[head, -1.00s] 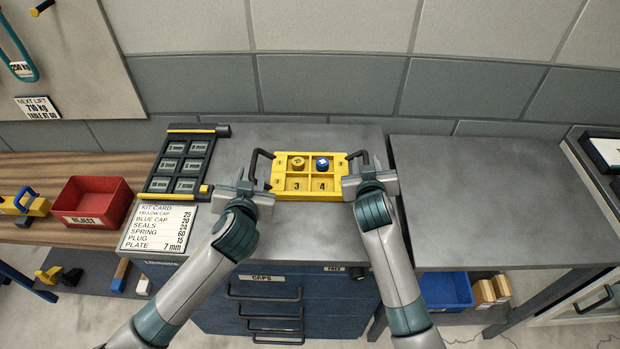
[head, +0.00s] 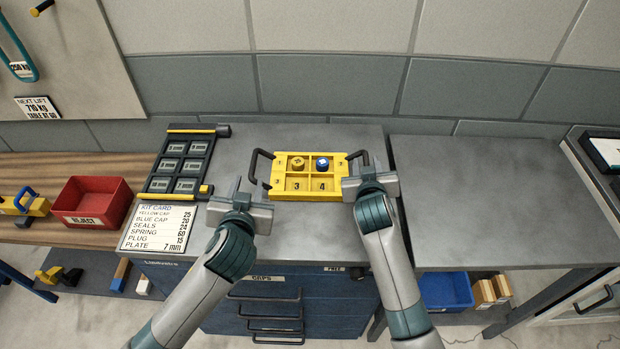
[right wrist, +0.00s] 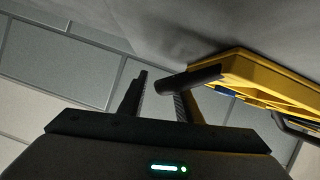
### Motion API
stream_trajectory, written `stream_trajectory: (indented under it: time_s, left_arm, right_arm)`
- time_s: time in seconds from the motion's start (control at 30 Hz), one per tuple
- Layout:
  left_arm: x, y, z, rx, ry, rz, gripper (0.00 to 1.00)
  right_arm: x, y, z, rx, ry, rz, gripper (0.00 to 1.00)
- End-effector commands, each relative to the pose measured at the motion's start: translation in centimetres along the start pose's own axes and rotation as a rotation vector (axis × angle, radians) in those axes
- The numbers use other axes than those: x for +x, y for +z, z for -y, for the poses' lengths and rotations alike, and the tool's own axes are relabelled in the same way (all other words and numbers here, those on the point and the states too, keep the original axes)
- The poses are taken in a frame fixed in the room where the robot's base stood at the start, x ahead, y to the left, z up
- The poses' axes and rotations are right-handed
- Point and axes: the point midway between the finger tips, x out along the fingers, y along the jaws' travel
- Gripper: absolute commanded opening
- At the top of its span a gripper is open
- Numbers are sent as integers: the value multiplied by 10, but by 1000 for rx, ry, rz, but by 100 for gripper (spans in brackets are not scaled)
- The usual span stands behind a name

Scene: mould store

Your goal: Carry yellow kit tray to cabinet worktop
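The yellow kit tray (head: 306,196) sits on the grey cabinet worktop (head: 230,150), with a dark handle at each end. A yellow cap (head: 297,163) and a blue cap (head: 322,164) are in its two back compartments; the front ones, marked 3 and 4, look empty. My left gripper (head: 248,192) is open and empty, to the left of and in front of the left handle. My right gripper (head: 366,178) is at the right handle. In the right wrist view its fingers (right wrist: 162,100) stand apart, with the handle (right wrist: 190,78) near their tips, not clamped.
A black rack with grey pieces (head: 180,163) and a kit card (head: 158,227) lie left of the tray. A red reject bin (head: 92,202) stands on the wooden bench. The grey table (head: 480,200) on the right is bare. Blue drawers (head: 265,310) are below the worktop.

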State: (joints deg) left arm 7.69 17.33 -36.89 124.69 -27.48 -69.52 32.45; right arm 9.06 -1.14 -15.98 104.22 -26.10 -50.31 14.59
Motion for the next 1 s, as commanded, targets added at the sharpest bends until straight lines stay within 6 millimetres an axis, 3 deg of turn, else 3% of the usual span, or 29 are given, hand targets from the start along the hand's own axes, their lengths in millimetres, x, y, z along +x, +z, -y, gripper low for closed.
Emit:
stream_trajectory:
  time_s: [0.17, 0.6, 0.8, 1.0]
  left_arm:
    - [0, 0, 0, 0, 0, 0, 31]
    - [0, 0, 0, 0, 0, 0, 31]
    - [0, 0, 0, 0, 0, 0, 31]
    - [0, 0, 0, 0, 0, 0, 31]
  right_arm:
    - [-20, 0, 0, 1, -1, -1, 31]
    - [-93, 1, 1, 2, -2, 0, 31]
    - [-110, 1, 0, 0, -1, 1, 31]
    - [-113, 1, 0, 0, 0, 1, 31]
